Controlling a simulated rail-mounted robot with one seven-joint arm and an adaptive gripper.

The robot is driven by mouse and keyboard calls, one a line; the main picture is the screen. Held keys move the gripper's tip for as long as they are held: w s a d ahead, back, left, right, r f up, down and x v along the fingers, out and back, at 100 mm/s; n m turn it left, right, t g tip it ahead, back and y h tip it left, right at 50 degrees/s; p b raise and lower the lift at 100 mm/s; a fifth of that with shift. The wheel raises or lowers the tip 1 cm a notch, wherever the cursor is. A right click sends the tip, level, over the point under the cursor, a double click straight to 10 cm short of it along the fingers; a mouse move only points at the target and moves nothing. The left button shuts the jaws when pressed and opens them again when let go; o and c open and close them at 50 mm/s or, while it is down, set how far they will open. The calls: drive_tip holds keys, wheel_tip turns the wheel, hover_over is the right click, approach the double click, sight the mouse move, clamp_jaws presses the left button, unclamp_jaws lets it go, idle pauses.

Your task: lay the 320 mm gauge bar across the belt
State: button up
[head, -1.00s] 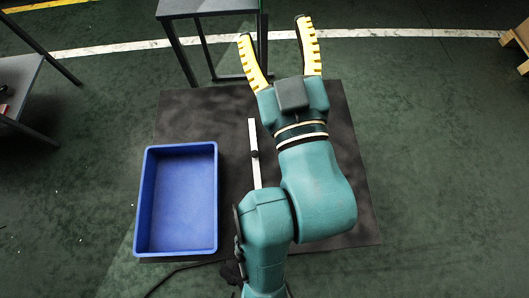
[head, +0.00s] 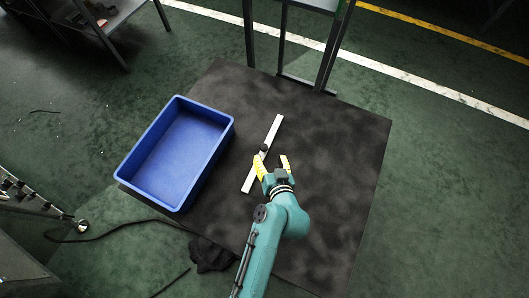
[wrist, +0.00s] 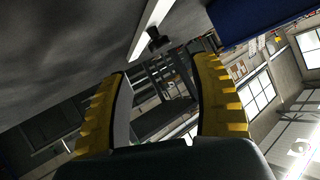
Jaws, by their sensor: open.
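The gauge bar, a thin white strip (head: 249,181) with a black knob (head: 264,148) at its middle, lies at a slant on the dark mat. My gripper (head: 271,158) is open, its yellow fingers spread. In the head view the left finger is close beside the bar, near the knob, and the gap is empty; I cannot tell whether it touches. In the wrist view the bar (wrist: 150,24) and knob (wrist: 157,41) show beyond the open fingers (wrist: 161,68). I cannot make out the belt.
A blue bin (head: 176,158), empty, stands left of the bar. The dark mat (head: 335,170) is clear on the right. A dark metal frame (head: 334,45) stands at the far edge. A dark shelf (head: 122,20) is at the upper left. A black cable (head: 120,228) runs along the lower left.

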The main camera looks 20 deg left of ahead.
sight(265, 148)
drive_tip(key=x, duration=0.2)
drive_tip(key=shift+w+a+f+b, duration=0.2)
drive_tip(key=shift+w+a+b, duration=0.05)
drive_tip(key=shift+b, duration=0.1)
drive_tip(key=b+x, duration=0.1)
drive_tip(key=x, duration=0.1)
drive_tip(key=b+x, duration=0.2)
drive_tip(key=x, duration=0.1)
drive_tip(key=shift+s+f, duration=0.25)
drive_tip(key=shift+w+a, duration=0.15)
drive_tip(key=shift+w, duration=0.05)
drive_tip(key=shift+s, duration=0.1)
drive_tip(key=shift+c, duration=1)
clamp_jaws()
drive_tip(key=shift+r, duration=0.1)
